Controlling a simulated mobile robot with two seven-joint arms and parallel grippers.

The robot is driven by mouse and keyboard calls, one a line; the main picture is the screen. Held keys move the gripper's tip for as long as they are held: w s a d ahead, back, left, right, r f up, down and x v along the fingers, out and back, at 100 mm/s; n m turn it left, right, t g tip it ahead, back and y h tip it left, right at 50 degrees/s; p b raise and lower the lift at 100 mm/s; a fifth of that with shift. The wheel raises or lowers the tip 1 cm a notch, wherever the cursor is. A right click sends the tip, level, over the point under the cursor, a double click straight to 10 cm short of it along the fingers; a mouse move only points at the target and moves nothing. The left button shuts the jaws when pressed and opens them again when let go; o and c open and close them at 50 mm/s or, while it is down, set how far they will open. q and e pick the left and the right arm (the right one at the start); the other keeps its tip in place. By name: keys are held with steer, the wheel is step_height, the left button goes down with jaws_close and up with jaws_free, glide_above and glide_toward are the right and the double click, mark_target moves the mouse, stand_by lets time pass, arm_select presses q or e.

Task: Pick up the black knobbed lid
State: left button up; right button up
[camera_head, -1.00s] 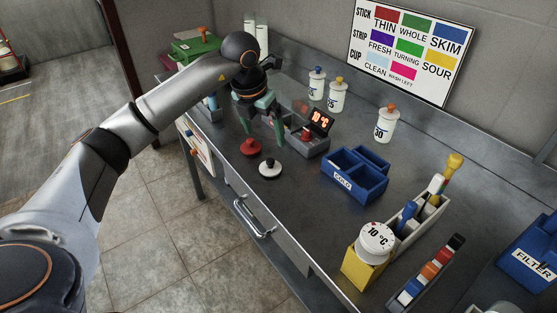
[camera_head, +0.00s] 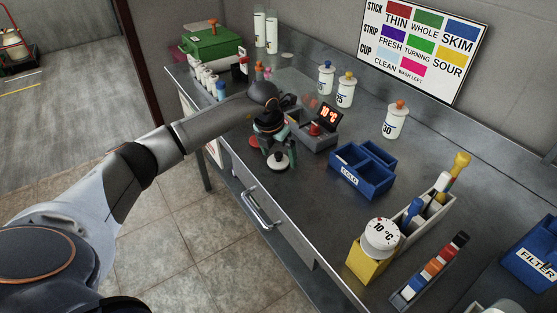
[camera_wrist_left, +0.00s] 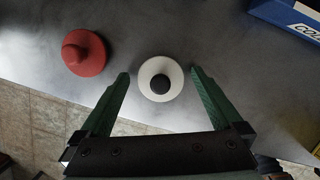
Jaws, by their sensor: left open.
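The black knobbed lid (camera_head: 278,161) is a white disc with a round black knob, lying on the steel bench near its front edge. In the left wrist view the lid (camera_wrist_left: 160,79) lies just beyond and between the fingertips, with a gap on each side. My left gripper (camera_head: 279,150) is open and over the lid in the head view; its green fingers also show in the left wrist view (camera_wrist_left: 160,75). A red knobbed lid (camera_wrist_left: 84,52) lies to the left in the left wrist view. My right gripper is not in view.
White bottles (camera_head: 396,119) line the back. The bench front edge, with a drawer handle (camera_head: 258,210), is close.

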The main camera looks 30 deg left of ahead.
arm_select(q)
steer(key=shift+c, duration=0.2)
steer(key=c, duration=1.2)
